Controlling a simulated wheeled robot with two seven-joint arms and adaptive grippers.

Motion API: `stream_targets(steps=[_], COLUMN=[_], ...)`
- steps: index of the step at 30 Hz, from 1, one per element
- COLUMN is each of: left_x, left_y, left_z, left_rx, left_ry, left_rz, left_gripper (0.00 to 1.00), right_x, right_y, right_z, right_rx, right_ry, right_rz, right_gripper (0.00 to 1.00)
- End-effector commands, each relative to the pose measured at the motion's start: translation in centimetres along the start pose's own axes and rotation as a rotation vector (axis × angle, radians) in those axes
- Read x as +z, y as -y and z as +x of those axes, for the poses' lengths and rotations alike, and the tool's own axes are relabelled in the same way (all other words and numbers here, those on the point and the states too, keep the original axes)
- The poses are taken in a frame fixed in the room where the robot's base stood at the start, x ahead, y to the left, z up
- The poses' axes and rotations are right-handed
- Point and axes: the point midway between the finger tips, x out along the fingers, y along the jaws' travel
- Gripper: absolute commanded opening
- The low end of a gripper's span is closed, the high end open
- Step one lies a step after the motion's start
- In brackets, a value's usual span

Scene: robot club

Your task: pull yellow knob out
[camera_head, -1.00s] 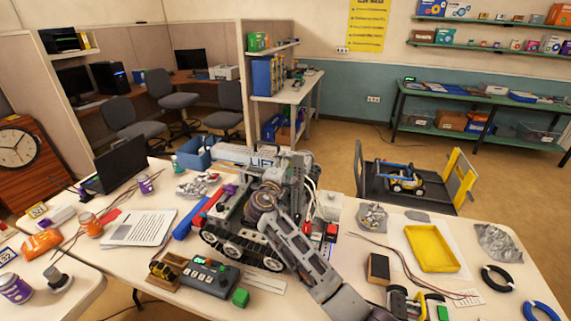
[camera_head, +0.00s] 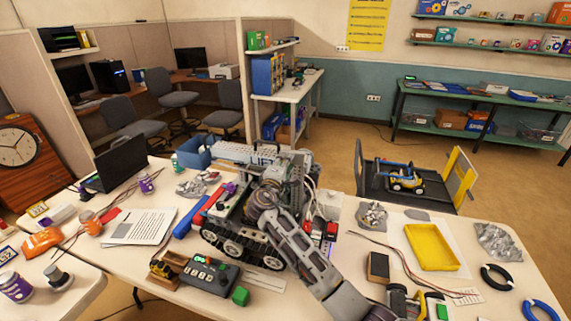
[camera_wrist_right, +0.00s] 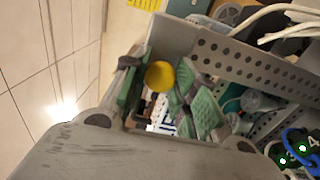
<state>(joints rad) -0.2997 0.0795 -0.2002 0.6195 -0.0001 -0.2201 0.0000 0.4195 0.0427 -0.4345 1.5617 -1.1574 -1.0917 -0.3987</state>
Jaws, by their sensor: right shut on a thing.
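The yellow knob (camera_wrist_right: 160,75) shows in the right wrist view as a round yellow disc between the fingers of my right gripper (camera_wrist_right: 166,92). The gripper is shut on it, with a green-faced finger on each side. The knob sits close to a grey perforated plate (camera_wrist_right: 250,75) of the tracked robot (camera_head: 235,240), which stands on the table in the head view. My right arm reaches over this robot from the lower right. The knob and the fingertips cannot be made out in the head view. My left gripper is not in view.
A yellow tray (camera_head: 432,247) and a black cable coil (camera_head: 497,277) lie to the right. A laptop (camera_head: 120,163) and papers (camera_head: 140,228) are to the left.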

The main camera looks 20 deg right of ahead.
Motion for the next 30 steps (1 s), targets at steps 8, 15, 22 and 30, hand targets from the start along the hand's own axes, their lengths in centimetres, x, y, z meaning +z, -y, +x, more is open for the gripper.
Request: stream_targets(steps=[8,15,22,30], left_x=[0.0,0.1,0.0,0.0], left_y=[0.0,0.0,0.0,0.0], left_z=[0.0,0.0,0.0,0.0], left_rx=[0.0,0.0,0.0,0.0], left_ry=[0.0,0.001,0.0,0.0], left_rz=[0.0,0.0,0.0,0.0], left_gripper=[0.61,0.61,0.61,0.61], right_x=[0.0,0.0,-0.1,0.0], right_y=[0.2,0.2,0.3,0.1], right_z=[-2.0,-2.7,-2.7,-2.6], right_rx=[-0.004,-0.003,-0.006,-0.002], right_ry=[0.0,0.0,0.0,0.0], right_rz=[-0.001,-0.002,-0.002,-0.001], right_gripper=[0.0,0.0,0.38,0.51])
